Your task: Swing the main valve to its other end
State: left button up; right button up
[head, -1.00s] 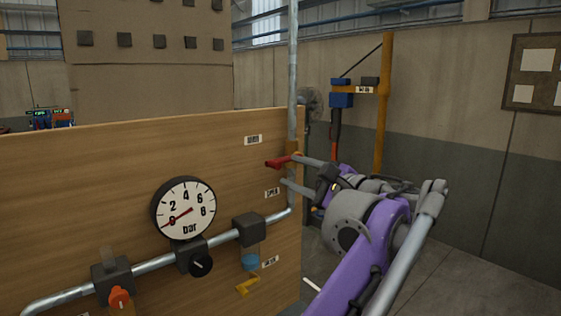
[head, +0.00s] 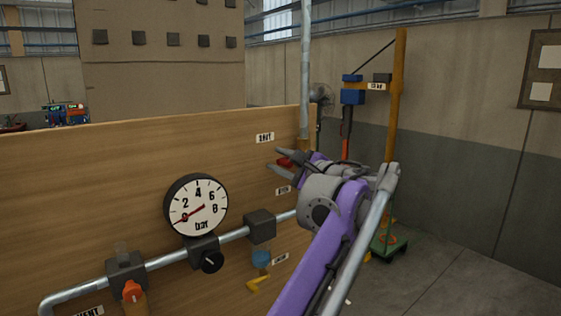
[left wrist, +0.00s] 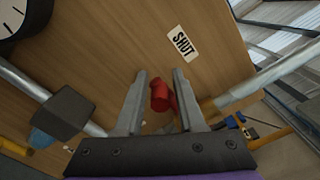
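The main valve's red handle (head: 285,162) is on the pipe at the right end of the wooden panel, partly hidden by my gripper. It also shows in the left wrist view (left wrist: 160,97). A SHUT label (head: 265,138) is above the handle, and a second label (head: 283,190), partly covered, is below it. My left gripper (head: 276,159) is at the handle. In the left wrist view my left gripper (left wrist: 158,72) is open, its fingers on either side of the red handle, with visible gaps. My right gripper is not in view.
A pressure gauge (head: 196,205) reads near 0. Below it are a black knob (head: 211,262), an orange handle (head: 133,291) and a yellow handle (head: 259,284) on the panel. The vertical pipe (head: 306,70) rises above the valve.

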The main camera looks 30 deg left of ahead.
pick_arm(q)
grip_shut()
dwell(1.1)
